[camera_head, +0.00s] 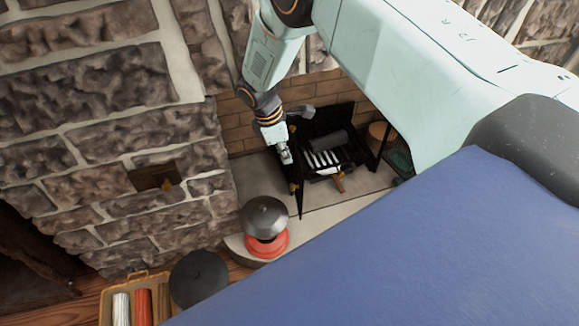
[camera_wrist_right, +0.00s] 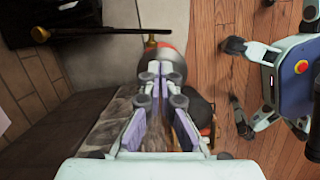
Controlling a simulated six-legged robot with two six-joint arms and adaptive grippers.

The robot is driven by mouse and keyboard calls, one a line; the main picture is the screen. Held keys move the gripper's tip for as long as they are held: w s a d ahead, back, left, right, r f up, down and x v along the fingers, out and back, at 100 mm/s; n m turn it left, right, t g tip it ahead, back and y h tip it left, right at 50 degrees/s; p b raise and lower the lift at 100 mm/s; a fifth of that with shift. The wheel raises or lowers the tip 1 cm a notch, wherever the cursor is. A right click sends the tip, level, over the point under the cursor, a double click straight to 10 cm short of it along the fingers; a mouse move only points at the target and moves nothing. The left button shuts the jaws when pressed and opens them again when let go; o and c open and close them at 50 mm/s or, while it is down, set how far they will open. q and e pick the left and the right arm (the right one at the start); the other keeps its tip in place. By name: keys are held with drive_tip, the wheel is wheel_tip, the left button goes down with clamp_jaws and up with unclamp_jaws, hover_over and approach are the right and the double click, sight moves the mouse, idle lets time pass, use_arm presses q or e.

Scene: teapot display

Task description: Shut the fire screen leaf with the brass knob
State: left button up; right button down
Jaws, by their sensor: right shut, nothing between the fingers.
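The fire screen's near black leaf (camera_head: 299,200) stands swung out from the fireplace, seen nearly edge-on in the head view. A small brass knob (camera_head: 293,187) shows on it. In the right wrist view, a brass knob (camera_wrist_right: 150,43) on a thin dark edge lies just beyond the fingertips. My right gripper (camera_head: 286,155) is above and behind the leaf in the head view, apart from the knob. Its fingers (camera_wrist_right: 164,70) are shut and empty. Another dark leaf (camera_head: 382,140) stands at the hearth's right side. My left gripper is out of view.
A grey-domed, red-based pot (camera_head: 267,240) stands on the hearth edge close to the leaf. A dark grate (camera_head: 325,140) fills the fireplace. A round black object (camera_head: 198,279) and a tray (camera_head: 106,306) of coloured rolls are at the lower left. Stone wall (camera_head: 85,90) lies left.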

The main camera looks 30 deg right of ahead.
use_arm(q)
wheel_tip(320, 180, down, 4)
drive_tip(key=b, duration=0.3)
drive_tip(key=shift+b, duration=0.4)
use_arm(e)
drive_tip(key=w+x, duration=0.1)
drive_tip(key=x, duration=0.8)
drive_tip(key=shift+s+f, duration=0.25)
drive_tip(key=shift+s, duration=0.2)
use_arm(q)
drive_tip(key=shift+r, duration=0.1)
use_arm(e)
drive_tip(key=shift+s+d, duration=0.1)
drive_tip(key=shift+d, duration=0.05)
